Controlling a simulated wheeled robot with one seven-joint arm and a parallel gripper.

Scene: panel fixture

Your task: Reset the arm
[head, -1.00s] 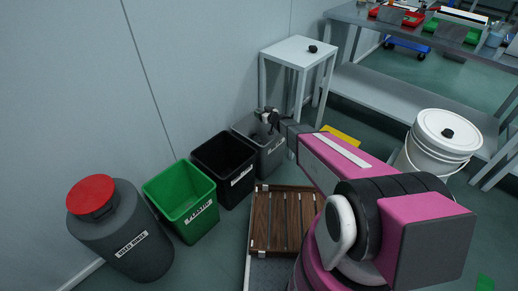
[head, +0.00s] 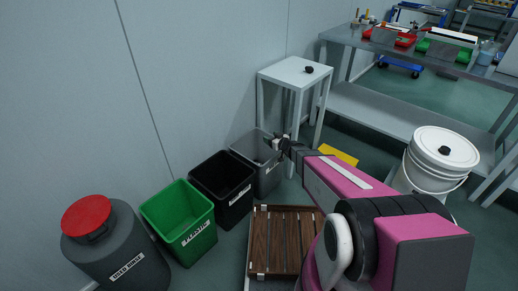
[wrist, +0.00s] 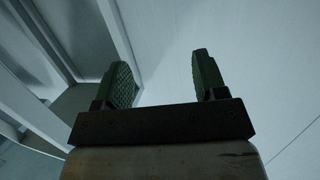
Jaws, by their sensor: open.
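My arm, pink and black, reaches from the lower right toward the bins in the head view. Behind the fingers are a pale wall and white table legs.
A black bin (head: 222,190), a green bin (head: 180,222) and a red-lidded grey drum (head: 115,250) line the wall. A wooden slatted crate (head: 284,242) and white bucket (head: 436,165) flank my arm. A workbench (head: 400,60) stands behind.

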